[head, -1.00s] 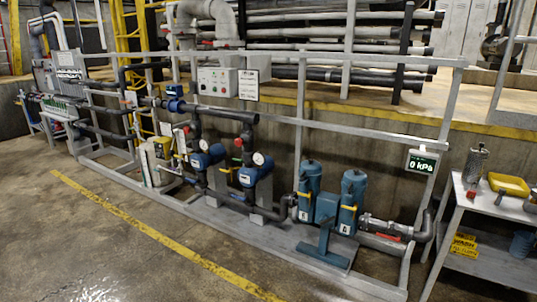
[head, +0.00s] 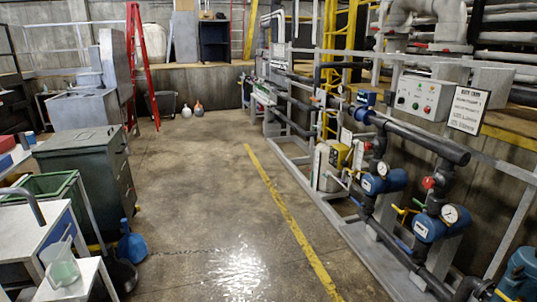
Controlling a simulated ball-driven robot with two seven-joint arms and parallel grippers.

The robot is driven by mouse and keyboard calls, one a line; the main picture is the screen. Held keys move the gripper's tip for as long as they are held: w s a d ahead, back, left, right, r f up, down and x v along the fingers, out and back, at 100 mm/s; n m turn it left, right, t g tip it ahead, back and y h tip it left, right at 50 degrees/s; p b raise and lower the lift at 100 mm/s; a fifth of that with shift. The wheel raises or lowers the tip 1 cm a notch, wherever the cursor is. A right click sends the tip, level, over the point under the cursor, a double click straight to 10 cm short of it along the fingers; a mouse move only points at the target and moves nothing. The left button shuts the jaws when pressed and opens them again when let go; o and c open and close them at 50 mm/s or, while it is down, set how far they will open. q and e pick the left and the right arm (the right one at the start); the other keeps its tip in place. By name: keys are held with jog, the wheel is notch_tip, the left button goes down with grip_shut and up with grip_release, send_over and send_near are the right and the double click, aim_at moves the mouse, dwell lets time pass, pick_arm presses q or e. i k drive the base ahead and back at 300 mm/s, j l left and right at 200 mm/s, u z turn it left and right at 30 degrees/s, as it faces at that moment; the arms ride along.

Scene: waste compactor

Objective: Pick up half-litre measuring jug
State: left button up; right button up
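A clear jug (head: 62,268) with a pale green lower part stands on a small white stand (head: 88,279) at the bottom left of the head view. It appears to be the measuring jug; any scale marks are too small to read. Neither of my grippers is in view.
A white table (head: 30,226), a green bin (head: 62,188) and a dark grey wheeled bin (head: 90,160) line the left side. A blue container (head: 131,244) stands on the floor. The pump skid (head: 365,240) runs along the right. The floor between is clear, with a yellow line (head: 285,213).

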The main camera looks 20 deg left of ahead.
aim_at(63, 270)
jog(key=i+j+u, duration=0.2)
jog(key=i+u, duration=0.25)
jog(key=i+j+u, duration=0.15)
jog(key=i+u, duration=0.5)
jog(key=u, duration=0.2)
jog(key=i+l+u, duration=0.15)
jog(key=i+u, duration=0.3)
jog(key=k, duration=0.05)
